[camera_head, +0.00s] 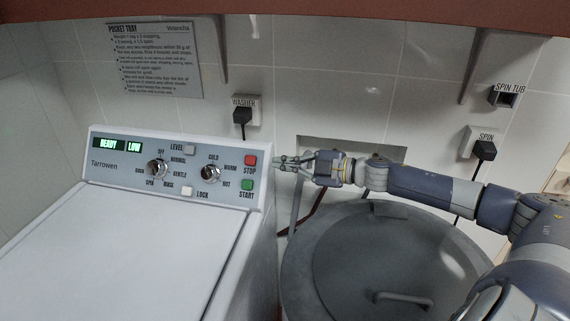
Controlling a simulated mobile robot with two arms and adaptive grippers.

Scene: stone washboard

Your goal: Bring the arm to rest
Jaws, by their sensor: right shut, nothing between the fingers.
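My right arm comes in from the right, and its gripper (280,162) is shut and empty. The fingertips point left, close to the right end of the washer's control panel (130,174), near the red STOP button (250,161) and the green START button (247,184). I cannot tell whether the tips touch the panel's edge. The gripper is above the left rim of the grey round tub. My left gripper is not in view.
The white washer (120,250) fills the lower left; its display reads READY and LOW. The lidded tub (345,250) stands to its right, under my right arm. WASHER (242,118) and SPIN (484,150) plugs sit on the tiled wall. A shelf (330,14) runs above.

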